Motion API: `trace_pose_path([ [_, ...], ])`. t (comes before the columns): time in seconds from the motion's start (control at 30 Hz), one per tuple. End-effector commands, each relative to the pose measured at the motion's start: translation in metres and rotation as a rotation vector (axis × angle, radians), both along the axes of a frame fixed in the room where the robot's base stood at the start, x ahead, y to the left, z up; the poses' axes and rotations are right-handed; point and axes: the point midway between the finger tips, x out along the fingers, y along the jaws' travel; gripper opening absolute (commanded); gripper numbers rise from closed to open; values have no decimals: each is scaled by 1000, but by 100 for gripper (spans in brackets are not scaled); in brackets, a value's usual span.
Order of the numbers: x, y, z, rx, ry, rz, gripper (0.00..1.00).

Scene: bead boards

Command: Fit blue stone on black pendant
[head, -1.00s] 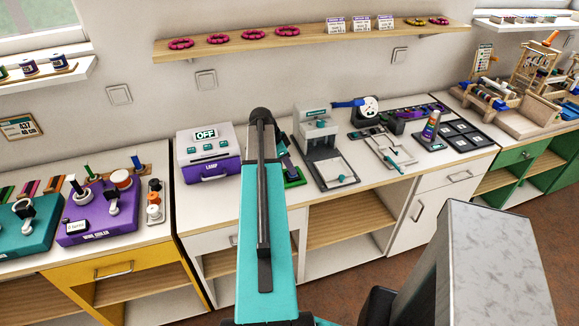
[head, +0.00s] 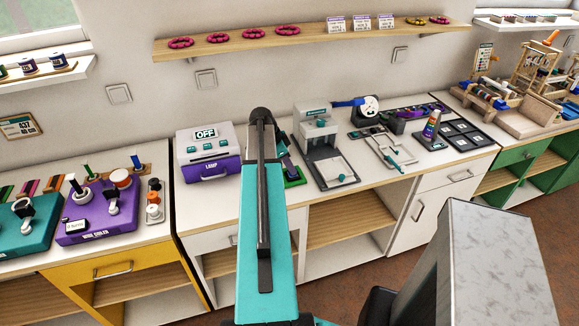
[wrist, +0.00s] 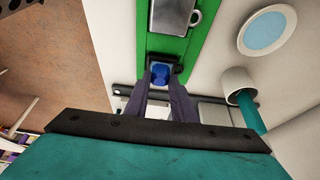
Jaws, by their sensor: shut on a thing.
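In the wrist view, my gripper (wrist: 161,84) points at a green mat (wrist: 175,48), its two dark fingers close together. A blue stone (wrist: 160,75) sits between the fingertips, and the fingers are shut on it. Dark edging shows around the stone; I cannot tell whether it is the black pendant or part of the fingertips, nor whether the stone touches anything below. In the head view, the green mat (head: 294,183) shows just right of my teal arm, which hides most of the gripper and the stone.
In the head view, a purple-and-white lamp box (head: 208,153) stands left of the arm and a grey press (head: 320,140) right.

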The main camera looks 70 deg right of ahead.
Motion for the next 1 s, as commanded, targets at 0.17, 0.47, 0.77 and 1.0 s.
trace_pose_path([
  [0.17, 0, 0, 0, 0, 0, 0, 1],
  [0.47, 0, 0, 0, 0, 0, 0, 44],
  [0.77, 0, 0, 0, 0, 0, 0, 57],
  [1.0, 0, 0, 0, 0, 0, 0, 57],
])
